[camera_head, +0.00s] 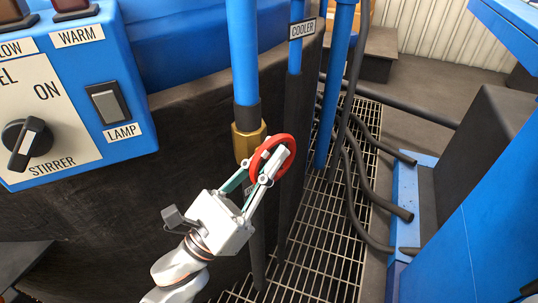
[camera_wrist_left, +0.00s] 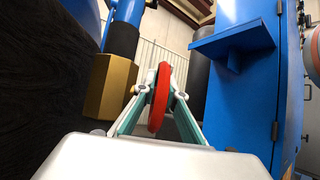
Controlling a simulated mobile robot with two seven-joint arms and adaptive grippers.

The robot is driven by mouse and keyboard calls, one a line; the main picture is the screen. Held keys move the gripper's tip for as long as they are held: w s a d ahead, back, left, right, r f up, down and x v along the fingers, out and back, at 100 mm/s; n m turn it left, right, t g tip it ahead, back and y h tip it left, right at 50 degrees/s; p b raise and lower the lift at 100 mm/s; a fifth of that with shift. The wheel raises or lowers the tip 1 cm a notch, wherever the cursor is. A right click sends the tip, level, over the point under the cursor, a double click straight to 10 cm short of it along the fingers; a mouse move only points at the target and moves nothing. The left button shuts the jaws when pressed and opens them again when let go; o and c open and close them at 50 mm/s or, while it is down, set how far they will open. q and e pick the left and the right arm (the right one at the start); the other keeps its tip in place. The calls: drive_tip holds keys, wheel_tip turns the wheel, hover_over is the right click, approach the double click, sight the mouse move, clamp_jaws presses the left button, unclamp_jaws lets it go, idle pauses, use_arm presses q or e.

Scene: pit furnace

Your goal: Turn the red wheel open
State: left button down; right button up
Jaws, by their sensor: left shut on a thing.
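The red wheel (camera_head: 287,143) sits beside a brass fitting (camera_head: 248,141) on a vertical blue pipe, near the middle of the head view. My left gripper (camera_head: 268,164) reaches it from below, with its fingers shut on the wheel's rim. In the left wrist view the wheel (camera_wrist_left: 160,98) stands edge-on between the two fingertips (camera_wrist_left: 160,92). The brass fitting (camera_wrist_left: 112,88) is just left of the fingers there. The fingers hide part of the wheel in the head view. My right gripper is not in view.
A blue control panel (camera_head: 60,90) with a knob and a lamp switch is at the left. A dark wall (camera_head: 180,130) stands behind the arm. Black hoses (camera_head: 365,180) lie over the floor grating (camera_head: 335,225). Blue machinery (camera_head: 480,225) is at the right.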

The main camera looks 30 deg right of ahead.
use_arm(q)
drive_tip(key=c, duration=2.1)
unclamp_jaws()
drive_tip(key=shift+a, duration=0.1)
drive_tip(key=v, duration=1.1)
drive_tip(key=shift+s+a+f, duration=0.1)
drive_tip(key=shift+a+f, duration=0.15)
drive_tip(key=shift+a, duration=0.05)
